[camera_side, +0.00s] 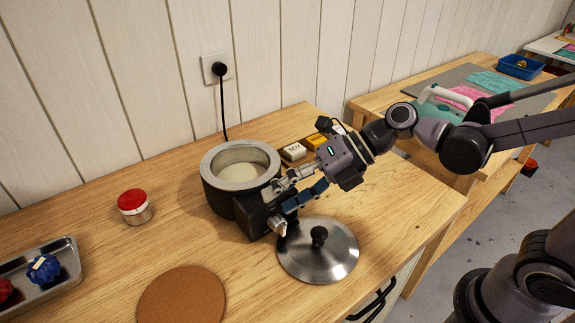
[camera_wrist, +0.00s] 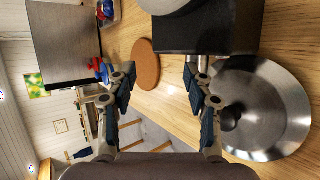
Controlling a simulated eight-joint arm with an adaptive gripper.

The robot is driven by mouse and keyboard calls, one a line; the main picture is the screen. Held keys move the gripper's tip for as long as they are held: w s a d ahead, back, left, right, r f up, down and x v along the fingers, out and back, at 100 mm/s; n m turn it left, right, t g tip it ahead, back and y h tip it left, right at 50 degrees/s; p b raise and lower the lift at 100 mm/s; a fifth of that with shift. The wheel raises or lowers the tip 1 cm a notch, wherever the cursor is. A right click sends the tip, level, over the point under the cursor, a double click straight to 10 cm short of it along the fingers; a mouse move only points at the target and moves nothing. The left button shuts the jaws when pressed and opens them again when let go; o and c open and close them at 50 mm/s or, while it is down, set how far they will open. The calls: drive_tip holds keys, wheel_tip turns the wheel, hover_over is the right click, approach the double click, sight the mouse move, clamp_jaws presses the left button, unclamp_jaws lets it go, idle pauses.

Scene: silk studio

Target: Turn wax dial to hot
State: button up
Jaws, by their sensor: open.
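The wax pot (camera_side: 211,180) stands on the table with pale wax inside, its black control box (camera_side: 254,217) at the front. The silver wax dial (camera_side: 278,225) sticks out of the box's front face; its setting is too small to read. My gripper (camera_side: 284,195) is open at the box, just above and behind the dial in the side view. In the wrist view, my fingers (camera_wrist: 158,85) are spread with nothing between them. The black box (camera_wrist: 215,32) is above the right finger there, and a silvery part that may be the dial is partly hidden behind that finger.
A steel lid (camera_side: 318,263) with a black knob lies right of the dial. A cork mat (camera_side: 181,297), a red-capped jar (camera_side: 134,207) and a metal tray (camera_side: 68,279) are at left. White (camera_side: 293,151) and yellow (camera_side: 316,142) blocks sit behind my gripper. A cord runs to the wall socket.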

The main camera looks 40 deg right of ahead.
drive_tip(key=shift+r, duration=1.8)
